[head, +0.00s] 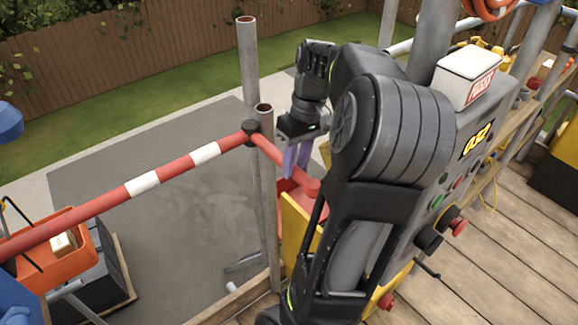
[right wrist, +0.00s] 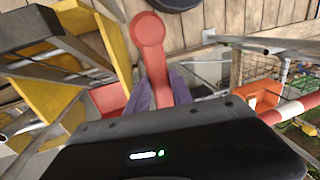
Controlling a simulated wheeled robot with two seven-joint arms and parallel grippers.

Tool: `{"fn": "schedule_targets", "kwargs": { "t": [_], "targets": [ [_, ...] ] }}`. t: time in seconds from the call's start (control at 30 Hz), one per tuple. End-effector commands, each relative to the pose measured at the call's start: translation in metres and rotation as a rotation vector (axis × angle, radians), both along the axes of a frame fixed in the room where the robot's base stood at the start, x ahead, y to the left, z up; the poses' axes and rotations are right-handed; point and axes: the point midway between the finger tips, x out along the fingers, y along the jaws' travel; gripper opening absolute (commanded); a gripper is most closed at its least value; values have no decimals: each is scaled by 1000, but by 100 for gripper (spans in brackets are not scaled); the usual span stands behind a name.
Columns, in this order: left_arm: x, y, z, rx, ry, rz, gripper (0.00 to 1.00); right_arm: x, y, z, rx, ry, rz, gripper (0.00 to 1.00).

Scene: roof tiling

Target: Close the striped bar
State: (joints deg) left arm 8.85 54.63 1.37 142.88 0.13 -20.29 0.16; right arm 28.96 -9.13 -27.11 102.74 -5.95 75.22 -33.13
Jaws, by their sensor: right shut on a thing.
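The red-and-white striped bar (head: 145,184) slants across the left of the head view, rising from the left edge to a black joint on a scaffold post. Beyond the joint its short red end piece (head: 267,149) reaches down right to a round knob. My right gripper (head: 296,160) has its purple fingers shut on this end piece, near the knob. In the right wrist view the red end piece (right wrist: 152,55) passes between the purple fingers (right wrist: 167,92), and part of the striped bar (right wrist: 292,108) shows at the right. My left gripper is not in view.
Grey scaffold posts (head: 248,65) stand beside the joint. An orange bin (head: 62,250) hangs at the lower left, below the bar. A yellow and grey control box (head: 470,150) stands at the right over the plank deck (head: 510,240). Grey paving lies below.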

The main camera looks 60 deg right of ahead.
Motion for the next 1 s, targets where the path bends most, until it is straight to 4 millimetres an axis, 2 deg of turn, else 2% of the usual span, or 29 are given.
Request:
{"fn": "schedule_targets", "kwargs": {
  "t": [0.37, 0.4, 0.6, 1.0],
  "targets": [
    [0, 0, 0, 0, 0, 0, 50, -1, -4, 2, -12, -2, 10, 0],
    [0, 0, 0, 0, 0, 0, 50, -1, -4, 2, -11, -2, 9, 30],
    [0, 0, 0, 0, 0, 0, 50, -1, -3, 1, -8, -1, 8, 47],
    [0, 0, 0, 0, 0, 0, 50, -1, -3, 6, -6, -1, 9, 49]
  ]
}}
